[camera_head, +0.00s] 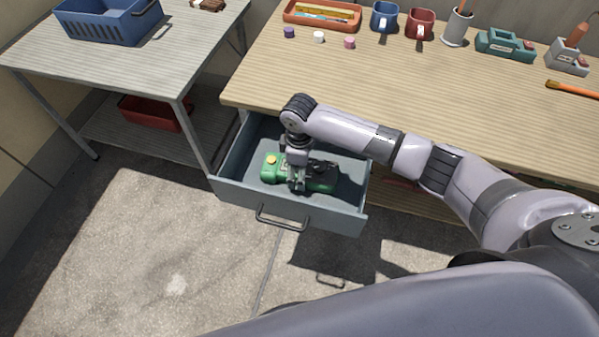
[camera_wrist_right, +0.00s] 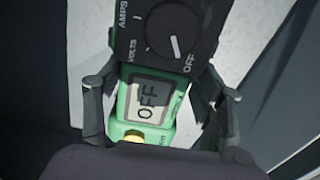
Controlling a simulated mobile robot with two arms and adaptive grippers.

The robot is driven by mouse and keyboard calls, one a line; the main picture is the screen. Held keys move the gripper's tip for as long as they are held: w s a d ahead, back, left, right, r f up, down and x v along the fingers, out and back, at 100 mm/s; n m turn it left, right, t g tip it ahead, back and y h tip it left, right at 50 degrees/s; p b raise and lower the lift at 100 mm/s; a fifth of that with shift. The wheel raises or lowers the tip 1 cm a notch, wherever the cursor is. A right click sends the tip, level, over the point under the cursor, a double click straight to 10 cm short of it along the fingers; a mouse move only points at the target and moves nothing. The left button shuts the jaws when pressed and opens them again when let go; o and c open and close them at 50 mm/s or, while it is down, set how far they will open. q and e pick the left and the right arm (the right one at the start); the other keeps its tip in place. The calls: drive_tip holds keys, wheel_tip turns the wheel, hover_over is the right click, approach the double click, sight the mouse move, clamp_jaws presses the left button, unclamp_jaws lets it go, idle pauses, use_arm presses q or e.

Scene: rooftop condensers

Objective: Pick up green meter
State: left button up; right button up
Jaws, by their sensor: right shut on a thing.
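The green meter (camera_head: 322,184) lies in the open grey drawer (camera_head: 232,187) under the wooden workbench. It has a black upper part with a dial and a yellow button on its green part. In the right wrist view the green meter (camera_wrist_right: 128,100) has a screen that reads OFF. My right gripper (camera_head: 298,186) reaches down into the drawer and is shut on the meter's middle. In the right wrist view its fingers (camera_wrist_right: 152,100) stand on both sides of the meter. My left gripper is not in view.
The drawer's front with its handle (camera_head: 282,222) stands out over the concrete floor. The workbench (camera_head: 420,95) carries mugs, a tray (camera_head: 322,16), small caps, a teal device (camera_head: 505,45) and a brush. A grey side table (camera_head: 150,60) with a blue basket (camera_head: 108,20) stands at the left.

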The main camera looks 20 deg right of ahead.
drive_tip(key=c, duration=0.6)
drive_tip(key=shift+c, duration=0.2)
